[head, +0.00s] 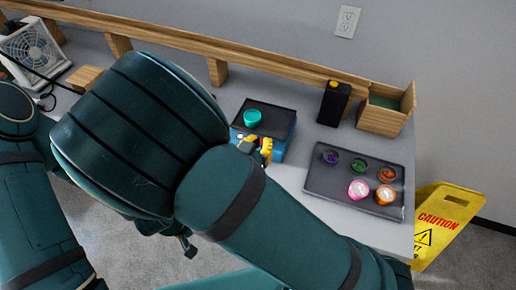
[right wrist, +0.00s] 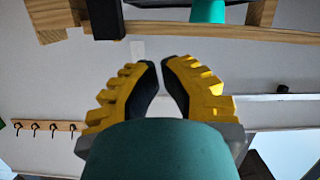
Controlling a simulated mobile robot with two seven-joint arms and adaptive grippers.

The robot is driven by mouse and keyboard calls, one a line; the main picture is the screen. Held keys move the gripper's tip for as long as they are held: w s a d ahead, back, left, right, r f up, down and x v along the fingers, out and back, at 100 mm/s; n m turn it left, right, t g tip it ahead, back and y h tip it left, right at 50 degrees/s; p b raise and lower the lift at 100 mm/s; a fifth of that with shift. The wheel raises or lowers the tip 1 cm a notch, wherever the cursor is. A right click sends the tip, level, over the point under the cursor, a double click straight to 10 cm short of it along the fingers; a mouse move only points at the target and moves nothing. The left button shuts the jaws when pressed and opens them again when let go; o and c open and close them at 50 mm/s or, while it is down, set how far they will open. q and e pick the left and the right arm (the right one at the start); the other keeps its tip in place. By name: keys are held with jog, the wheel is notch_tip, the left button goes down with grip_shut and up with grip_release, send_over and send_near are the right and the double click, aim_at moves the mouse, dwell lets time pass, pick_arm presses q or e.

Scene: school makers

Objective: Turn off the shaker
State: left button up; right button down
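The shaker (head: 279,150) is a blue box with a dark top plate, on the grey bench in the head view. A teal cup (head: 252,117) stands on its plate. My right gripper (head: 262,148) is at the shaker's front left side, its yellow fingers close to the front face. I cannot tell whether they touch it. In the right wrist view its fingertips (right wrist: 159,63) are nearly together, with nothing seen between them. My right arm hides part of the shaker's front, and no switch is clearly visible. My left arm shows at the left edge; its gripper is out of view.
A dark tray (head: 325,188) with several small coloured dishes lies right of the shaker. Behind it stand a black box (head: 334,104) and a wooden bin (head: 383,116). A white fan (head: 32,50) is at far left. A yellow caution sign (head: 442,222) stands beyond the bench's right end.

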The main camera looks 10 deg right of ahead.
jog(key=x, duration=0.2)
jog(key=b+x, duration=0.1)
jog(key=x, duration=0.3)
jog(key=shift+w+d+f, duration=0.15)
jog(key=shift+w+f, duration=0.05)
jog(key=shift+f, duration=0.2)
notch_tip(320, 180, down, 2)
jog(key=shift+s+f+b, duration=0.15)
jog(key=shift+f+b, duration=0.05)
jog(key=shift+b, duration=0.4)
jog(key=shift+d+f, duration=0.1)
jog(key=shift+f, duration=0.4)
